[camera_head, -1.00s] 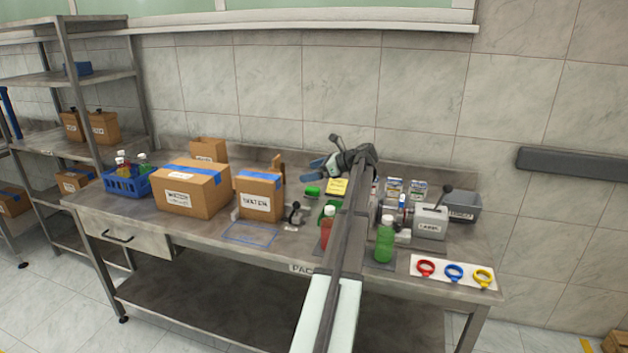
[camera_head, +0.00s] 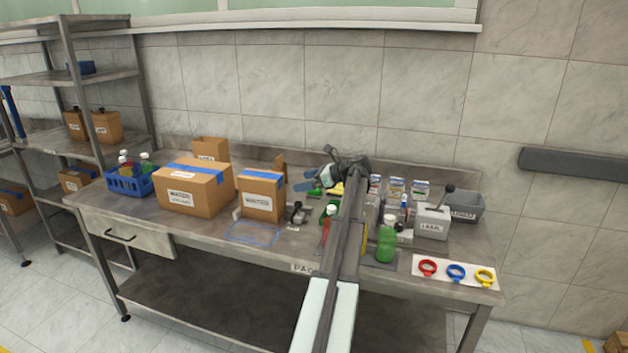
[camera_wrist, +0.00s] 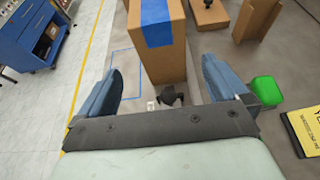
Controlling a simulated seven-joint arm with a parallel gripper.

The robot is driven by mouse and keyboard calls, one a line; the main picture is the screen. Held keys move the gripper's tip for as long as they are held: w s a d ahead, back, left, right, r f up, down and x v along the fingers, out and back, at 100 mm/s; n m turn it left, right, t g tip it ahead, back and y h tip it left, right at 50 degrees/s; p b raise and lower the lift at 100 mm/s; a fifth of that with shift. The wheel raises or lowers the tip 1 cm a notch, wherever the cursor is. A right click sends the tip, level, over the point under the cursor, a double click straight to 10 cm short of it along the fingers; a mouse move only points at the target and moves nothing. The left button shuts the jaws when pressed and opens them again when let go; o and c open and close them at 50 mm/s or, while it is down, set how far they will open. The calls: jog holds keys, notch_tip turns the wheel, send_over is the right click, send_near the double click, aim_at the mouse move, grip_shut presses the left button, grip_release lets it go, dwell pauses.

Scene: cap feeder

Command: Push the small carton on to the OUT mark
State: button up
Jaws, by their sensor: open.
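The small carton (camera_head: 262,196) is brown with blue tape on top and a white label. It stands upright on the bench, right of a larger carton. The OUT mark (camera_head: 252,233) is a blue outline on the bench just in front of it. My gripper (camera_head: 304,181) is to the right of the small carton, its blue fingers open and pointing left. In the wrist view my gripper (camera_wrist: 162,70) has its fingers spread, with the small carton (camera_wrist: 160,30) ahead between them. I cannot tell whether either finger touches it. The OUT mark (camera_wrist: 122,75) shows beyond the left finger.
The large carton (camera_head: 192,190) and blue basket (camera_head: 130,181) stand at left. A small black-handled item (camera_head: 297,213) sits right of the small carton. Bottles, including a green one (camera_head: 386,240), are near my arm. The bench front around the mark is clear.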

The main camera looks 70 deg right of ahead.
aim_at(280, 187)
jog(key=x, duration=1)
jog(key=shift+c, duration=0.2)
jog(key=c, duration=1.2)
